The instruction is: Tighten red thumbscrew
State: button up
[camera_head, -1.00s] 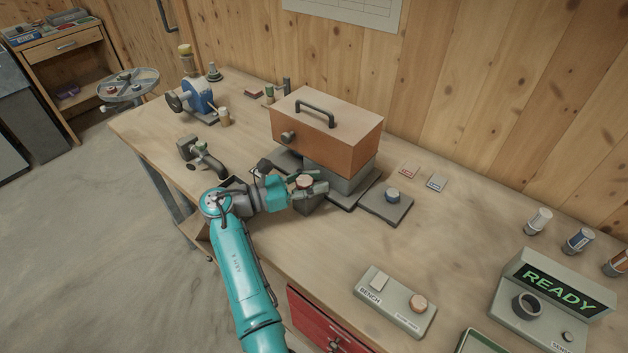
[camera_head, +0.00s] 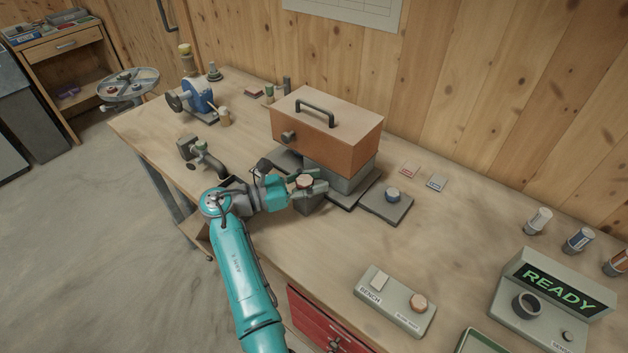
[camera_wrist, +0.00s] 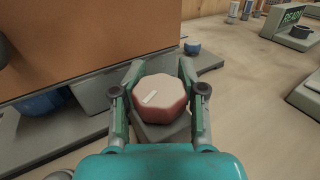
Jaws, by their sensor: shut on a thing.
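The red thumbscrew (camera_wrist: 160,96) is a lobed knob with a pale top and a light rectangular mark on it. It stands on a grey block (camera_wrist: 163,133) beside the orange-brown box. My gripper (camera_wrist: 157,88) is shut on the thumbscrew, one finger on each side of it. In the head view my gripper (camera_head: 308,186) reaches in from the left, and the thumbscrew (camera_head: 304,181) shows small between its fingers. The thumbscrew's lower part and its thread are hidden.
The orange-brown box (camera_head: 325,127) with a dark handle stands right behind my gripper. A grey plate (camera_head: 386,206) with a blue knob (camera_head: 392,194) lies to the right. A BENCH control box (camera_head: 395,303) and a READY display (camera_head: 557,290) stand farther right.

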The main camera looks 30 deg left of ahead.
jog(key=shift+s+f+m+g+h, duration=0.1)
jog(key=shift+s+m+g+h, duration=0.05)
jog(key=shift+m+g+h, duration=0.4)
jog(key=shift+s+d+m+g+h, duration=0.1)
jog(key=shift+d+m+g+h, duration=0.05)
jog(key=shift+m+g+h, duration=1)
jog(key=shift+g+h, duration=0.5)
jog(key=shift+c, duration=0.2)
jog(key=shift+d+m+g, duration=0.1)
jog(key=shift+m+g, duration=0.2)
jog(key=shift+m, duration=0.2)
dwell(0.8)
jog(key=o, duration=1)
notch_tip(320, 180, up, 10)
